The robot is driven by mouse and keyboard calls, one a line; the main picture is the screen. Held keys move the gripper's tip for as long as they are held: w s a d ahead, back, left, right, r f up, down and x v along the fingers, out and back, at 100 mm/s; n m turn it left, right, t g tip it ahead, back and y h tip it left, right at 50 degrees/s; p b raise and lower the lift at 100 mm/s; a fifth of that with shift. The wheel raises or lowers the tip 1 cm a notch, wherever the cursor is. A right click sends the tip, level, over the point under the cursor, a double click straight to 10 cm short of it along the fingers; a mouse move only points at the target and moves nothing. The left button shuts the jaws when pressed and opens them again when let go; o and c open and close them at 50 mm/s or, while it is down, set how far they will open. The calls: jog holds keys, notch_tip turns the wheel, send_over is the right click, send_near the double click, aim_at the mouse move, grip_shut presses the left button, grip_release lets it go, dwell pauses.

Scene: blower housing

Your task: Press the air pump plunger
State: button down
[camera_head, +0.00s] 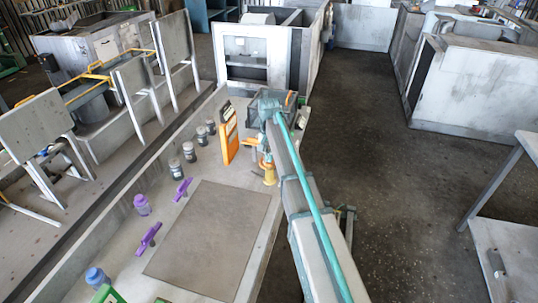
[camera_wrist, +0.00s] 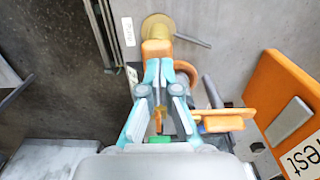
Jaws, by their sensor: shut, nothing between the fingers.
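The air pump shows in the head view as a small yellow and orange upright piece (camera_head: 270,174) near the workbench's right edge, below the end of my arm. In the wrist view I take the yellow round part (camera_wrist: 158,24) and the orange block (camera_wrist: 156,48) to be the pump. My gripper (camera_wrist: 158,64) has its teal fingers together and empty. The fingertips lie right at the orange block in the picture; I cannot tell whether they touch it.
An orange panel (camera_head: 230,143) stands left of the pump; it also shows in the wrist view (camera_wrist: 275,95). Several jars, two purple pieces (camera_head: 182,189) and a grey mat (camera_head: 212,240) are on the workbench. A dark open box (camera_head: 262,107) stands behind. Floor on the right is clear.

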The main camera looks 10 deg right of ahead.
notch_tip(320, 180, down, 2)
jog(key=shift+f, duration=0.2)
jog(key=shift+r, duration=0.1)
notch_tip(320, 180, up, 4)
jog(key=shift+r+p, duration=0.2)
jog(key=shift+p, duration=0.9)
jog(key=shift+r+b, duration=0.4)
jog(key=shift+b, duration=0.15)
notch_tip(320, 180, up, 9)
jog(key=b, duration=0.2)
jog(key=shift+b, duration=0.3)
